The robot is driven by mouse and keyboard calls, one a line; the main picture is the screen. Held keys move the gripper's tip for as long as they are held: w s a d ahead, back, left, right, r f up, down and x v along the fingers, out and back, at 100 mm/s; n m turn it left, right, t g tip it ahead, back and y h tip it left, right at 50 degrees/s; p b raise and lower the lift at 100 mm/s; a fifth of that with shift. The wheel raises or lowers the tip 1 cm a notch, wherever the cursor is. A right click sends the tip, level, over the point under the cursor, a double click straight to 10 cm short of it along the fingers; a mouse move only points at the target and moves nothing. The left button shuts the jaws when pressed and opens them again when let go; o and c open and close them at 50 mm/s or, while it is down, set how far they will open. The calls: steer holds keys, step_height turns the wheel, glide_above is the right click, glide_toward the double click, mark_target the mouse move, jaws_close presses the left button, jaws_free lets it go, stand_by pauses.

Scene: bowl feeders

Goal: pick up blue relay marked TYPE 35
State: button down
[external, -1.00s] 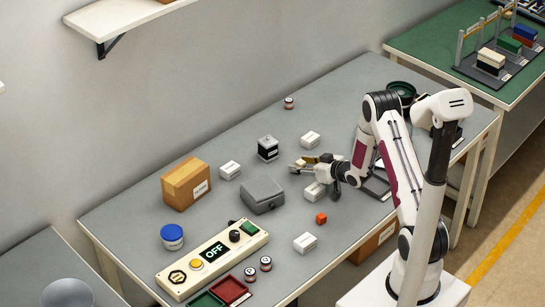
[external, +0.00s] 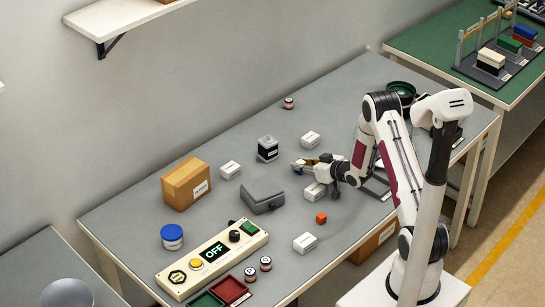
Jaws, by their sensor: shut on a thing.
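My gripper (external: 303,166) is low over the middle of the grey table, pointing left. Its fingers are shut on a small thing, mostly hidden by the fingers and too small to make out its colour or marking. I cannot read TYPE 35 anywhere. A blue block (external: 525,34) stands in the dark rack on the green table at the far right; its marking is too small to read.
A white block (external: 315,191) lies just below my gripper, and a black block with a pale top (external: 267,149) stands to its left. A grey case (external: 262,196), an orange cube (external: 321,218) and a control box (external: 212,260) reading OFF are nearer the front.

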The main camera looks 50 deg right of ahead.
mark_target(302, 162)
steer(key=shift+r, duration=0.15)
steer(key=shift+r, duration=4.85)
